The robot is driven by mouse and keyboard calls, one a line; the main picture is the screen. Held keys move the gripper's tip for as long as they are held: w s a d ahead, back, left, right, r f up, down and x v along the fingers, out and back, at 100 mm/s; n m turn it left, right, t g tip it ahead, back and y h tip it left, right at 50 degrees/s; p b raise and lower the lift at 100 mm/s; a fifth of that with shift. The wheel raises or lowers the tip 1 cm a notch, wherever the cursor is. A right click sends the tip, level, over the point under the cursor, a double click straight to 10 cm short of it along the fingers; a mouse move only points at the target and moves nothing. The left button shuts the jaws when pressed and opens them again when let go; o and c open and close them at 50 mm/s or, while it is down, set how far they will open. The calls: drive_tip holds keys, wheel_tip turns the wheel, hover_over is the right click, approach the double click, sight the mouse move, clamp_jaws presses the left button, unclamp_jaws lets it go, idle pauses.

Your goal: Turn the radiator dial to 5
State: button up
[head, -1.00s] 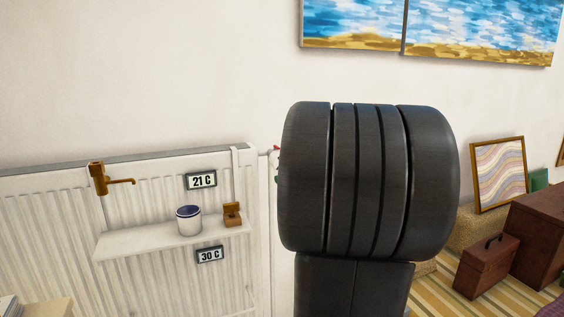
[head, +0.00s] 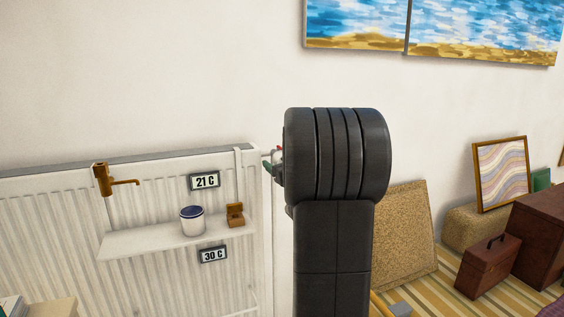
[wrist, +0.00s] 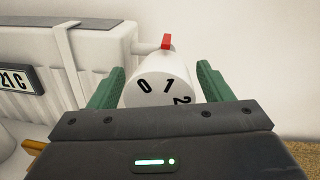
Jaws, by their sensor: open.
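The radiator dial (wrist: 158,84) is a white cylinder with black numbers 0, 1 and 2 showing in the wrist view. A red marker (wrist: 167,41) stands behind its top, near the 1. My gripper (wrist: 155,80) is open, with one green finger on each side of the dial. The left finger looks close to the dial; I cannot tell whether either touches. In the head view my black arm hides most of the dial and gripper; a bit of green finger (head: 268,169) shows at the arm's left edge. The white radiator (head: 150,200) is to the left.
A shelf (head: 130,245) on the radiator holds a white pot (head: 192,220) and a small brown box (head: 235,214). Two signs read 21 C (head: 205,181) and 30 C (head: 213,254). A brown tap (head: 103,180) sticks out. A speckled board (head: 405,235) and brown cases (head: 487,264) stand right.

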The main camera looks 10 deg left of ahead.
drive_tip(key=shift+c, duration=0.2)
drive_tip(key=c, duration=0.9)
drive_tip(key=shift+m+b, duration=0.3)
drive_tip(key=shift+b, duration=0.2)
drive_tip(key=shift+f+m+b, duration=0.15)
drive_tip(key=shift+m+b, duration=0.85)
drive_tip(key=shift+b, duration=0.1)
drive_tip(key=m+b, duration=0.2)
drive_tip(key=shift+m+t, duration=0.3)
drive_tip(key=m+b, duration=0.2)
drive_tip(key=m, duration=0.1)
drive_tip(key=shift+m, duration=0.4)
drive_tip(key=shift+r+m+t+b, duration=0.2)
drive_tip(key=shift+m+b, duration=0.15)
drive_tip(key=shift+m, duration=0.6)
drive_tip(key=shift+r+m+t+b, duration=0.1)
drive_tip(key=shift+m+t+b, duration=0.15)
drive_tip(key=shift+m, duration=0.7)
